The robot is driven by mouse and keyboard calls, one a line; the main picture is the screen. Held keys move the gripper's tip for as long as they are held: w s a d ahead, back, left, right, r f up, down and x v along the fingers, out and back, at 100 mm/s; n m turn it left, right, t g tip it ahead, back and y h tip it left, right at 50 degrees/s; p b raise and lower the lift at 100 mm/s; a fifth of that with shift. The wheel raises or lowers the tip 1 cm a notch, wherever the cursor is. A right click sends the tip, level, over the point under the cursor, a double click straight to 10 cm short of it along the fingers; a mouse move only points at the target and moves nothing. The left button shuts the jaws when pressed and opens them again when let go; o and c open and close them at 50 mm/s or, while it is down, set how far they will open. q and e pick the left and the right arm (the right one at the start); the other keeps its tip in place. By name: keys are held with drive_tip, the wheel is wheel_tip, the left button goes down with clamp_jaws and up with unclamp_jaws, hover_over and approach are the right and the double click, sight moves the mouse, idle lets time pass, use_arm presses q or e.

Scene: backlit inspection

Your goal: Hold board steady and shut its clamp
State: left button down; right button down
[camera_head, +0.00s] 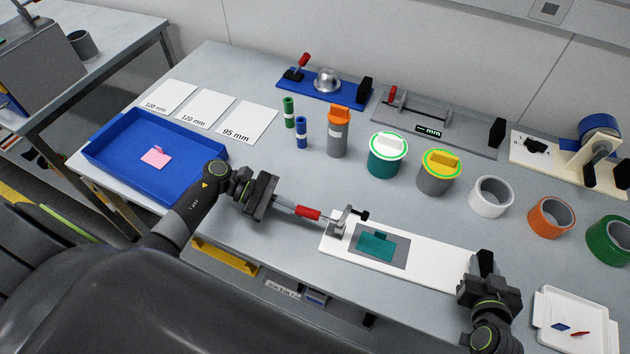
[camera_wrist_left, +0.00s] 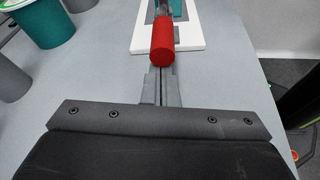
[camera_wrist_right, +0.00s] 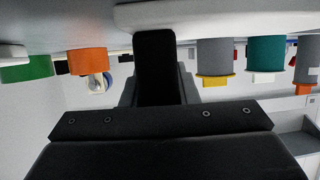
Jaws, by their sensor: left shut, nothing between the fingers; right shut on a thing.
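The white board (camera_head: 433,262) lies along the front edge of the table. It carries a grey pad (camera_head: 399,258) with a teal rectangular piece (camera_head: 376,244) on it. The metal clamp (camera_head: 337,229) stands at the board's left end, its red handle (camera_head: 307,212) stretched out low to the left. My left gripper (camera_head: 290,207) is shut and empty, its tips right by the handle's end; in the left wrist view the red handle (camera_wrist_left: 162,42) is just beyond them. My right gripper (camera_head: 485,272) is shut on the black block (camera_wrist_right: 154,62) at the board's right end.
A blue tray (camera_head: 105,163) with a pink piece stands left. Behind the board are several lidded cans and tape rolls, including a white roll (camera_head: 491,197). A small white tray (camera_head: 547,343) is right of my right gripper. Bare table lies between the cans and board.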

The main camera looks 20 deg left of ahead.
use_arm(q)
drive_tip(key=shift+r, duration=0.1)
use_arm(e)
drive_tip(key=shift+s+f, duration=0.1)
drive_tip(key=shift+f, duration=0.15)
